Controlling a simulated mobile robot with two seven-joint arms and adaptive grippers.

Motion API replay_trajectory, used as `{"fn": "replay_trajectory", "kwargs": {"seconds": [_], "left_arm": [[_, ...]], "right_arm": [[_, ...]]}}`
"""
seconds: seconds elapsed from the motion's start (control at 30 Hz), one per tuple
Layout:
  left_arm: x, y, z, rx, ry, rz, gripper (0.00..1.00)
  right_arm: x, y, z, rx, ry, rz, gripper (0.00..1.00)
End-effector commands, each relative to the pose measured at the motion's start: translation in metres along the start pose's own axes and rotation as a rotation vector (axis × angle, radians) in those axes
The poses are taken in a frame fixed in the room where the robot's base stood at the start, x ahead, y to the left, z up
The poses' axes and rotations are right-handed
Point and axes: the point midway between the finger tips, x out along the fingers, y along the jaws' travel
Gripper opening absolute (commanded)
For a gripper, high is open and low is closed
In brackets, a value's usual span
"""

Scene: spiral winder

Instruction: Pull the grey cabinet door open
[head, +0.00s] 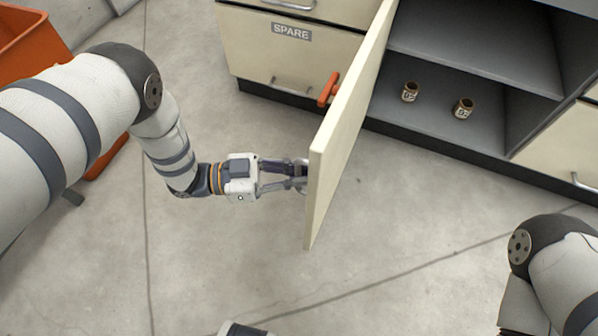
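The cabinet door (345,135) stands swung wide open. It looks cream rather than grey, and its inner face is toward the right. An orange handle (328,90) shows beside the door's outer side. My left gripper (301,175) is at the outer side, near the free edge. Its fingertips are close to or touching the door and partly hidden, so I cannot tell whether they are open or shut. The grey cabinet interior (440,75) is exposed. My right gripper is out of view; only part of that arm shows at lower right.
Two small labelled cups (410,92) (463,109) stand inside the cabinet, below a grey shelf (475,45). A drawer labelled SPARE (290,50) is left of the opening. An orange bin (22,38) is at far left. The concrete floor (400,230) right of the door is clear.

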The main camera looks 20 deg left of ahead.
Motion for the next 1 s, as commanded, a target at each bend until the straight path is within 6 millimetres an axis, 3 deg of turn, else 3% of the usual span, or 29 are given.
{"fn": "replay_trajectory", "kwargs": {"seconds": [0.63,0.67,0.73,1.0], "left_arm": [[-0.0018,0.0038,0.0043,-0.013,-0.011,0.008,0.0],[-0.0019,0.0039,0.0044,-0.013,-0.011,0.008,0.17],[-0.0017,0.0036,0.0041,-0.012,-0.01,0.007,0.31],[-0.0008,0.0009,0.0019,-0.006,-0.005,0.003,0.31]], "right_arm": [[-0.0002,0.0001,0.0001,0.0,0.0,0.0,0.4],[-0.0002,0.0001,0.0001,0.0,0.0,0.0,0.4],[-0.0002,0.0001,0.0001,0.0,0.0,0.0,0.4],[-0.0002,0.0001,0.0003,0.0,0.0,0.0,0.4]]}}
